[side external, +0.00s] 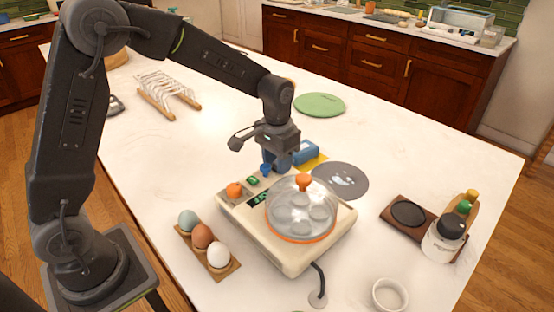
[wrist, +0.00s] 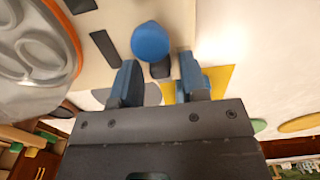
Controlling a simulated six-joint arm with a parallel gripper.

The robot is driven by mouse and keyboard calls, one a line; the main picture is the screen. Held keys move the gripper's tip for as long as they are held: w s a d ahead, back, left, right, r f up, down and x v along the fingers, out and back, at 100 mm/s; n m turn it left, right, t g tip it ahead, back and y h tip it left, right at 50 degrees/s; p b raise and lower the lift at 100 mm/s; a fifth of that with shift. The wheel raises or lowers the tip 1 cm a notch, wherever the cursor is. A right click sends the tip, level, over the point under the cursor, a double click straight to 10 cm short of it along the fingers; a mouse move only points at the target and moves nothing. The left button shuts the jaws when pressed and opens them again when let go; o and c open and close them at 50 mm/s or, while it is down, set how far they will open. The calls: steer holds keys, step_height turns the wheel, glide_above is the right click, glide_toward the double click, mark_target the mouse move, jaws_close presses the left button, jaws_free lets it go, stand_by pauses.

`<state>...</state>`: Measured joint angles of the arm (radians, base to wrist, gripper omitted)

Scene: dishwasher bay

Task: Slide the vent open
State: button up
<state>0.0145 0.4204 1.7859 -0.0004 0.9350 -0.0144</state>
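A cream egg-cooker appliance (side external: 290,252) sits on the white counter, with a clear dome lid (side external: 301,205) that has an orange knob and orange rim. A small blue knob (side external: 266,169) stands at its back edge; in the wrist view the blue knob (wrist: 150,42) is round, with dark slots (wrist: 104,48) beside it. I take this knob to be the vent's slider. My gripper (side external: 274,163) is low over that back edge, pointing down. In the wrist view my gripper (wrist: 158,72) has its blue fingers apart, the knob just beyond the gap between their tips. Contact cannot be told.
An orange knob (side external: 235,190) and a green button (side external: 253,181) are on the cooker. An egg holder (side external: 236,268) with three eggs is front left. A blue sponge (side external: 306,152) on a yellow cloth and a grey mat (side external: 341,180) lie close behind the cooker.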

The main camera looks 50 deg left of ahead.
jaws_close()
steer(key=shift+w, duration=1.45)
steer(key=shift+o, duration=0.8)
jaws_free()
steer(key=shift+r, duration=0.1)
